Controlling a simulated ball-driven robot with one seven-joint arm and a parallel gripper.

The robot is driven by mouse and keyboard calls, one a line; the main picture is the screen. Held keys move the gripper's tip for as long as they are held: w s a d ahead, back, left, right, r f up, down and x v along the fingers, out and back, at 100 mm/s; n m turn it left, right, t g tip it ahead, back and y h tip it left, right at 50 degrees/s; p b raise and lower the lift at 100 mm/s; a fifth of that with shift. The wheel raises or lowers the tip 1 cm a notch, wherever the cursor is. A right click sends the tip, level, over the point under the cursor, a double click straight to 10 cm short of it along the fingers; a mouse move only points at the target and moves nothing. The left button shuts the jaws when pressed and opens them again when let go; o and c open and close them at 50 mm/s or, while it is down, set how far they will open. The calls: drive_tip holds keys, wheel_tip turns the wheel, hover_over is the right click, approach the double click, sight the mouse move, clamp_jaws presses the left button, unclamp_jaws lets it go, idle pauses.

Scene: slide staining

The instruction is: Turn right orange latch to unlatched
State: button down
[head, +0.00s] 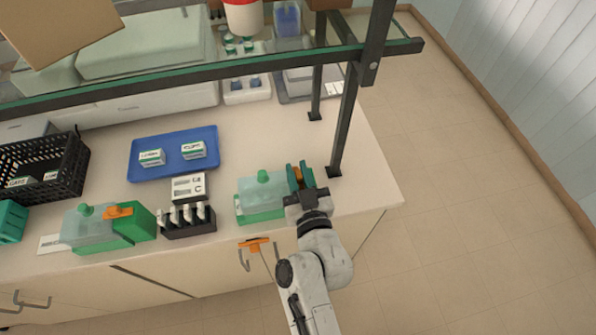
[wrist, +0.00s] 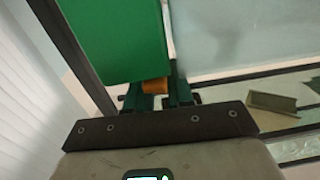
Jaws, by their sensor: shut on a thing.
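The right green staining box (head: 262,214) with a pale translucent lid stands near the bench's front right. My gripper (head: 299,173) is at its right end, with dark green fingers. The right orange latch (head: 296,176) shows only as a small strip between them. In the wrist view, my gripper (wrist: 160,98) is shut on the orange latch (wrist: 155,87), beside the green box wall (wrist: 115,40). The fingers hide most of the latch, so I cannot tell its angle. The left green box (head: 128,228) has its own orange latch (head: 118,212).
A black slide rack (head: 186,226) and white card block (head: 187,188) stand left of the right box. A blue tray (head: 140,172) lies behind. A dark shelf post (head: 344,125) rises close behind my gripper. An orange piece (head: 254,243) sits on the cabinet front.

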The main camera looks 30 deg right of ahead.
drive_tip(key=shift+f+m+h, duration=0.1)
drive_tip(key=shift+m+h, duration=0.2)
drive_tip(key=shift+h, duration=0.1)
idle(0.3)
drive_tip(key=c, duration=1.1)
unclamp_jaws()
drive_tip(key=shift+s, duration=0.1)
drive_tip(key=b+v, duration=0.3)
drive_tip(key=v, duration=0.7)
drive_tip(key=shift+s+a, duration=0.15)
drive_tip(key=shift+s, duration=0.15)
